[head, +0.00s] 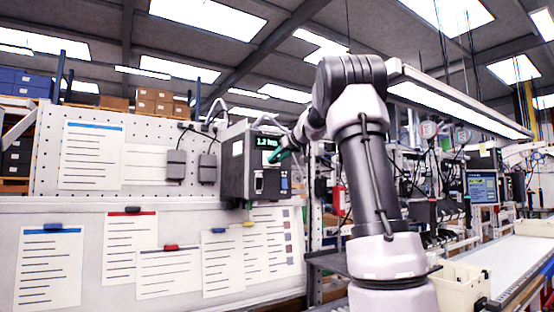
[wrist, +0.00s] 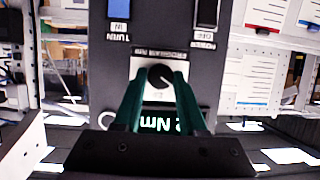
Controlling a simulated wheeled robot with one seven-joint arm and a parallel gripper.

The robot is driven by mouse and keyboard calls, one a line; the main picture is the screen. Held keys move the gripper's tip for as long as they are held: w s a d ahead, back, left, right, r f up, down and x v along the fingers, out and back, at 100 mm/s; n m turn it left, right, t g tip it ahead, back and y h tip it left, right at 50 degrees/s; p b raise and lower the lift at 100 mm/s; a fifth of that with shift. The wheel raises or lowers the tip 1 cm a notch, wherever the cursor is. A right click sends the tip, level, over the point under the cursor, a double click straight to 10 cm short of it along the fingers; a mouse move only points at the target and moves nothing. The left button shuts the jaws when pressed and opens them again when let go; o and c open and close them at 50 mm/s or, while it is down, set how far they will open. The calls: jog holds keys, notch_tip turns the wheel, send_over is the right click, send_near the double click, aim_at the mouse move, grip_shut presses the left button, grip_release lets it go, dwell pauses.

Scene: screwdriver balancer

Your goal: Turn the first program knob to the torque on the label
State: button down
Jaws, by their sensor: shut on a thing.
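The dark controller box (head: 236,170) hangs on the wall panel in the head view, with a green readout (head: 267,142) of about 1.2 Nm. In the wrist view the box front (wrist: 207,87) appears upside down. The round black program knob (wrist: 160,75), with a pale pointer mark, sits on a white plate (wrist: 190,67). My gripper (wrist: 159,86) has one green finger on each side of the knob and is shut on it. The fingers partly cover the readout (wrist: 162,125) there. In the head view my gripper (head: 279,156) covers the knob.
Also on the box are a blue switch (wrist: 119,9) marked TURN IN and a dark power switch (wrist: 207,12) marked OFF. Several printed sheets (head: 50,262) hang left of and below the box; their text is too small to read. A cream bin (head: 462,290) stands at lower right.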

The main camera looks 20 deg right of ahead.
jog(key=m+y, duration=0.2)
jog(key=m, duration=0.2)
jog(key=shift+d+f+y, duration=0.15)
jog(key=shift+d+y, duration=0.1)
jog(key=shift+y, duration=0.15)
jog(key=m+y, duration=0.2)
jog(key=m, duration=0.1)
jog(key=shift+f+m, duration=0.15)
jog(key=shift+m, duration=0.15)
jog(key=shift+t, duration=0.3)
jog(key=shift+c, duration=2.3)
grip_release()
jog(key=v, duration=1)
jog(key=shift+s+d, duration=0.25)
jog(key=shift+d, duration=0.1)
